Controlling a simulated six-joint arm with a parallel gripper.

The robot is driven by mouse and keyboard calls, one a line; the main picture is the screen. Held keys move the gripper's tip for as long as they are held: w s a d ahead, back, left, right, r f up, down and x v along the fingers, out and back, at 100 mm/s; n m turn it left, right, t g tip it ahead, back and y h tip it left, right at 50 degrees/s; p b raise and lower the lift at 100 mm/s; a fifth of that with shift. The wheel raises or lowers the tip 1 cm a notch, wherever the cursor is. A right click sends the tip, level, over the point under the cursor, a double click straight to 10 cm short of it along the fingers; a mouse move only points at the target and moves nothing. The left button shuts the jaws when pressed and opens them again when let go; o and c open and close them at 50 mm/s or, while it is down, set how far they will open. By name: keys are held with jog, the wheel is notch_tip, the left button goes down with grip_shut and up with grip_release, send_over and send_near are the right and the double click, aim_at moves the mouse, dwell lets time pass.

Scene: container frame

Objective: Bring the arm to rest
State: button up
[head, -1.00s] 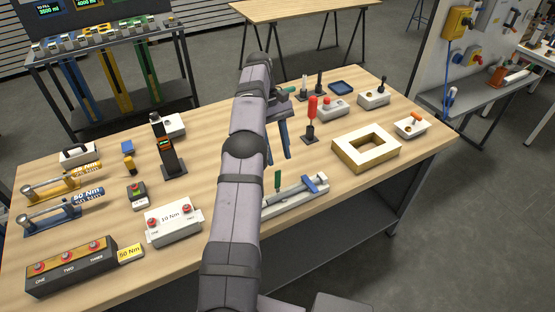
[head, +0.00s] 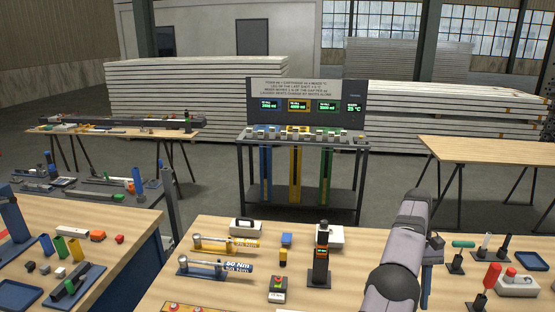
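My arm (head: 398,250) rises from the lower edge at the right of centre, over the wooden workbench (head: 215,290). My gripper (head: 426,290) hangs at its far end, just left of a green-handled tool (head: 463,244). Its blue fingers point down and are partly hidden behind my arm. In the earlier view the two fingers stand apart with nothing seen between them. A black post with a small display (head: 320,255) stands on the bench left of my arm.
A rack with screens (head: 305,110) stands behind. Another bench with parts (head: 125,240) is at left. Floor shows between the benches.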

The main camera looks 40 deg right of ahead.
jog(key=w+a+n+t+h+b, duration=0.15)
jog(key=w+a+n, duration=0.25)
jog(key=w+a, duration=1.65)
jog(key=s+a+f+n, duration=0.1)
jog(key=s+a, duration=0.3)
jog(key=a, duration=0.5)
jog(key=s+a+f+n+t, duration=0.1)
jog(key=s+a+f, duration=0.3)
jog(key=a, duration=0.5)
jog(key=s+a+f+n+t+h, duration=0.1)
jog(key=s+a, duration=0.3)
jog(key=a, duration=0.6)
jog(key=shift+s+f+n+b, duration=0.25)
jog(key=shift+f+n+b, duration=0.2)
jog(key=shift+f, duration=0.25)
